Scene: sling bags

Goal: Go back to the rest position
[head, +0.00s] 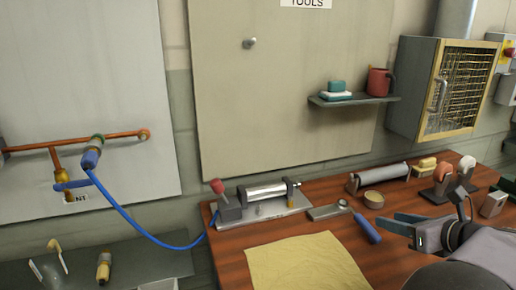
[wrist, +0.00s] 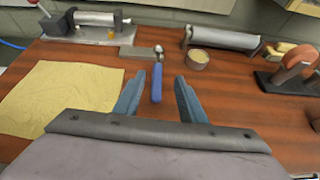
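My gripper (head: 402,226) is at the lower right of the head view, above the wooden bench. In the wrist view its two blue-grey fingers (wrist: 157,97) stand wide apart, with nothing held between them. Beyond the fingertips, a blue-handled tool (wrist: 157,82) lies on the bench and shows in the gap between them. It also shows in the head view, left of my gripper, with its blue handle (head: 367,228) pointing toward the front.
A yellow cloth (head: 304,264) lies at the bench front. A metal fixture (head: 262,200) joined to a blue hose (head: 135,225) stands at the back left. A roller (head: 378,177), a tape roll (head: 373,200) and tape dispensers (head: 445,180) stand at the back right. A shelf (head: 355,100) hangs above.

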